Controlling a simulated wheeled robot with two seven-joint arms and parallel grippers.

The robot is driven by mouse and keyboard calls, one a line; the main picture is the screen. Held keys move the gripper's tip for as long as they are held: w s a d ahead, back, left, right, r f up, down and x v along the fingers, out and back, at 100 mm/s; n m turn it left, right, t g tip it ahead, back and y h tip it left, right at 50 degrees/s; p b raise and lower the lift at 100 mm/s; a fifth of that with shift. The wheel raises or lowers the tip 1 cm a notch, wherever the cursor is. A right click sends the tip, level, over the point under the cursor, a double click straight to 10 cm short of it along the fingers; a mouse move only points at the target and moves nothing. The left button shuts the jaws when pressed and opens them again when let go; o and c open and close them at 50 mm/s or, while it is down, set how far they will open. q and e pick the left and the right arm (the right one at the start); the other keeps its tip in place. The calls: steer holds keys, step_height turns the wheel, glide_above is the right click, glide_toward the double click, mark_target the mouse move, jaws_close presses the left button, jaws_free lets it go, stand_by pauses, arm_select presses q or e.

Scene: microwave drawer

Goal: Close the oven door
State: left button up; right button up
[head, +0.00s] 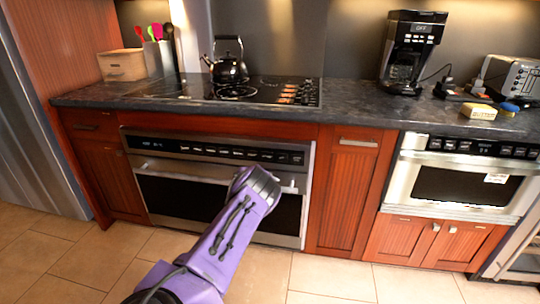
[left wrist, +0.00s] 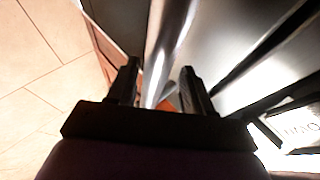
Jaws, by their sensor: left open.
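The wide oven (head: 215,190) is built into the red-brown cabinets below the cooktop, left of centre in the head view. Its door (head: 180,197) has a dark window and stands upright, looking flush or nearly flush with the front. The silver bar handle (head: 180,174) runs across the door's top. My left gripper (head: 262,184) is at the right part of this handle and hides some of it. In the left wrist view its open fingers (left wrist: 160,82) stand either side of the silver bar (left wrist: 168,45). Contact cannot be told. My right gripper is out of view.
A second, smaller oven (head: 460,180), also shut, sits at the right. The counter (head: 350,112) above holds a kettle (head: 229,68), a coffee maker (head: 407,55) and a toaster (head: 512,77). The tiled floor (head: 330,278) in front is clear.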

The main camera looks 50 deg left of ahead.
arm_select(q)
steer(key=p+v, duration=0.1)
steer(key=v, duration=0.8)
steer(key=shift+s+r+p, duration=0.2)
steer(key=shift+r+p, duration=0.05)
steer(key=shift+p, duration=0.1)
